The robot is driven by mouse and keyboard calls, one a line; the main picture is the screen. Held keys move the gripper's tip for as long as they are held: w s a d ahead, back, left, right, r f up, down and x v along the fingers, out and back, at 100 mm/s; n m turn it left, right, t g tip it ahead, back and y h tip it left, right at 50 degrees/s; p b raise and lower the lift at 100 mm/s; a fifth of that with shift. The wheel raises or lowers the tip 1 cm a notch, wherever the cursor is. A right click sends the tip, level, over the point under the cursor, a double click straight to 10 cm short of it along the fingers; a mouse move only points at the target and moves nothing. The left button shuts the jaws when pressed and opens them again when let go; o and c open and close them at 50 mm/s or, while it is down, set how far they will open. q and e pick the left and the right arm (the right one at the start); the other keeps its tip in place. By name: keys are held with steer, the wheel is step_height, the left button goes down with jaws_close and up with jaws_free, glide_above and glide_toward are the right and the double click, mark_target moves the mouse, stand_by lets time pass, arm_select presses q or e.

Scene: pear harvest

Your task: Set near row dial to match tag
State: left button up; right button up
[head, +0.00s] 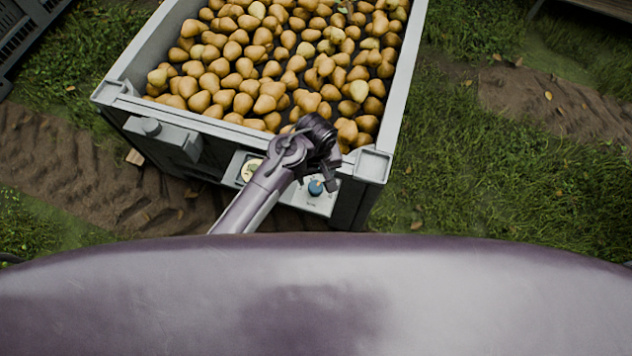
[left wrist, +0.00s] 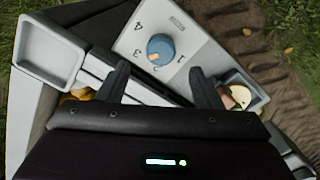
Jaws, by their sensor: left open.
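A blue dial (left wrist: 160,48) sits on a pale plate (left wrist: 188,28) printed with numbers; 1, 3 and 4 can be read. A small orange mark shows on the dial's lower-left side, roughly between 3 and the lowest number. In the head view the dial (head: 316,187) is on the front of the pear bin, beside my left gripper (head: 331,180). In the left wrist view my left gripper (left wrist: 161,82) is open and empty, its fingers apart and short of the dial. A round cream tag (left wrist: 239,94) is partly hidden by a finger; its marking is unreadable. My right gripper is out of view.
The grey bin (head: 400,80) is full of pears (head: 250,70). A grey box-like fitting (head: 163,135) sticks out from its front left. A dark crate (head: 28,28) is at the upper left. Grass (head: 500,170) and bare soil lie around the bin.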

mark_target(316, 185)
arm_select(q)
step_height(316, 185, down, 6)
steer(key=shift+f+b, duration=0.2)
steer(key=shift+b, duration=0.2)
steer(key=c, duration=1)
